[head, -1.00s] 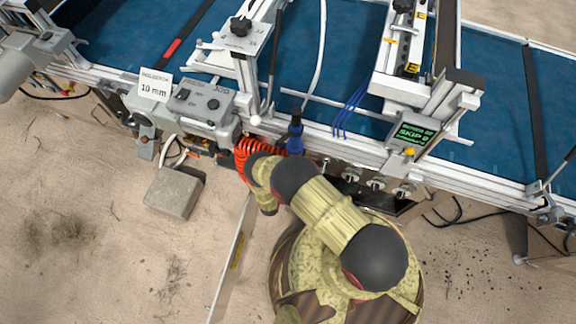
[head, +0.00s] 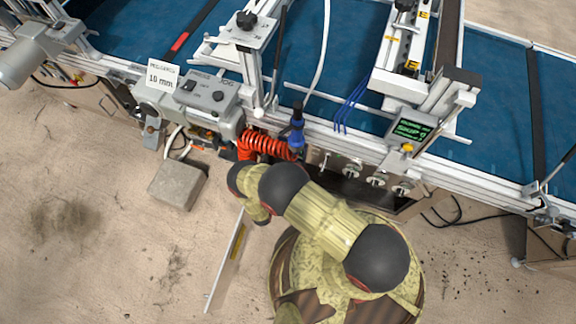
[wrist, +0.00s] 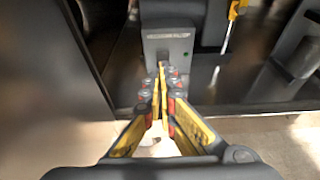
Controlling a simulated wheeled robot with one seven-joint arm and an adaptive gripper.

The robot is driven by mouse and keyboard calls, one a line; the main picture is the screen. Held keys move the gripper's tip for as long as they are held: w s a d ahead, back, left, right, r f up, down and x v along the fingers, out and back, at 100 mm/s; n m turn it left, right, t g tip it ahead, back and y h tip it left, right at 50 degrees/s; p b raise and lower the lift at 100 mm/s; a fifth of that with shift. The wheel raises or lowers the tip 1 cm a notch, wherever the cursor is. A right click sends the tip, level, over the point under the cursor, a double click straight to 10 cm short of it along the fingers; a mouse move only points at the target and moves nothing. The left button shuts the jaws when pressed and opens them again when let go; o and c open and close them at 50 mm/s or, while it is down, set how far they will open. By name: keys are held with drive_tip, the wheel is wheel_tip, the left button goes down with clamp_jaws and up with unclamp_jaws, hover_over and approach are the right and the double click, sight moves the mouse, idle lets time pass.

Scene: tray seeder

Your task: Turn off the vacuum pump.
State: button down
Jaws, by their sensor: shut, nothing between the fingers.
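A grey box with a label that seems to read vacuum pump (wrist: 168,42) stands straight ahead in the wrist view. A small dark switch (wrist: 163,56) sits below the label, and a small green light (wrist: 185,54) shows to its right. My gripper (wrist: 162,72) is shut and empty. Its fingertips point at the box just below the switch and overlap its lower front in the picture. I cannot tell whether they touch it. In the head view the pump and the gripper are hidden by my arm and the machine.
A yellow-handled tool (wrist: 233,18) hangs to the right of the box. A dark panel (wrist: 45,70) stands close on the left. In the head view, a red coiled hose (head: 262,146) hangs beside my arm, and a stone block (head: 177,186) lies on the ground.

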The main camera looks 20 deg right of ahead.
drive_tip(key=shift+p+v, duration=0.5)
drive_tip(key=shift+v, duration=1.9)
drive_tip(key=shift+d+r, duration=0.1)
drive_tip(key=shift+r, duration=0.05)
